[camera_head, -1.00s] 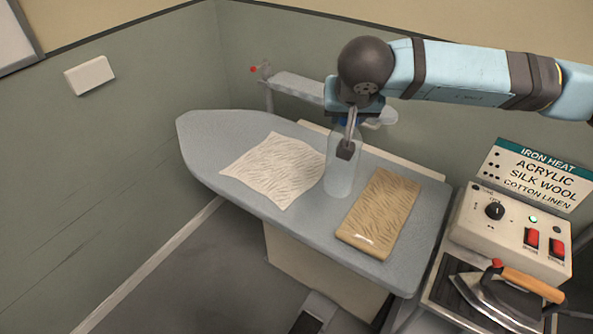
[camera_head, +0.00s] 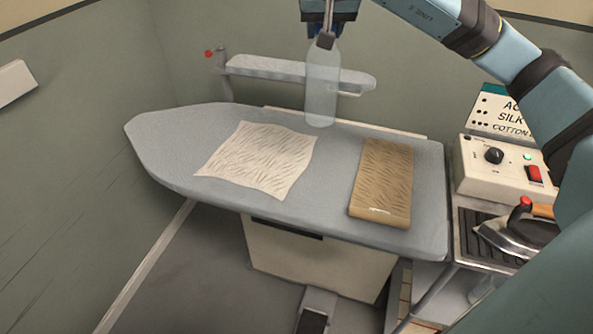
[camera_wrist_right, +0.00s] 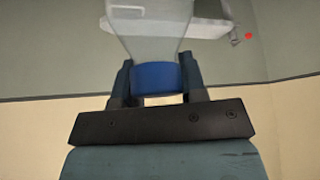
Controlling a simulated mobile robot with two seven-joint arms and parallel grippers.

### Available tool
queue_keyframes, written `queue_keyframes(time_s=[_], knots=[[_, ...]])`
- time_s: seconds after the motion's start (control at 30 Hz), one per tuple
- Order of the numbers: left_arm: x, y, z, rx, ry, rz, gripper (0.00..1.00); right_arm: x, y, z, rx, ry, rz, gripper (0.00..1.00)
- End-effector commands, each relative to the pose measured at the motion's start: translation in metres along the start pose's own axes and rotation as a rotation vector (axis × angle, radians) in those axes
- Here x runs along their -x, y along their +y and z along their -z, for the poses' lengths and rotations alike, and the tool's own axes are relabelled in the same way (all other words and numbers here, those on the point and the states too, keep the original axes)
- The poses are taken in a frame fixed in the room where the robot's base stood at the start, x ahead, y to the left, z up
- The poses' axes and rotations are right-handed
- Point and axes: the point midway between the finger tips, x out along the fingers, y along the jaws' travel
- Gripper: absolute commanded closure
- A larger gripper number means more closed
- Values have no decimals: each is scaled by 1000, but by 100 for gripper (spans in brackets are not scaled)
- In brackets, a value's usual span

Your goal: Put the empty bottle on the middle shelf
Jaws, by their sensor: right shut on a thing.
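The empty bottle (camera_head: 322,88) is clear and hangs upright from my right gripper (camera_head: 326,38) in the head view. The gripper is shut on its neck end, and the bottle's base is above the back edge of the ironing board. In the right wrist view the bottle (camera_wrist_right: 150,32) shows with its blue cap (camera_wrist_right: 156,77) between the two fingers of my right gripper (camera_wrist_right: 157,82). My left gripper is in neither view. I cannot make out a middle shelf in these frames.
The ironing board (camera_head: 160,130) carries a wrinkled white cloth (camera_head: 258,158) and a folded tan cloth (camera_head: 382,182). A narrow sleeve board (camera_head: 270,68) stands behind. At the right are a control box (camera_head: 505,170) and an iron (camera_head: 515,235).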

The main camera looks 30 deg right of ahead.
Motion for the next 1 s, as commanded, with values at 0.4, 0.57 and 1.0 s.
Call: queue_keyframes(time_s=[0.4, 0.57, 1.0], knots=[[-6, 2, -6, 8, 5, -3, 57, -56, 23, -26, -14, -19, -9, 100], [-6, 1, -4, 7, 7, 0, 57, -93, 22, -48, -13, -19, -9, 100], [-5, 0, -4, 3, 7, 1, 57, -142, 22, -76, -15, -15, -7, 100]])
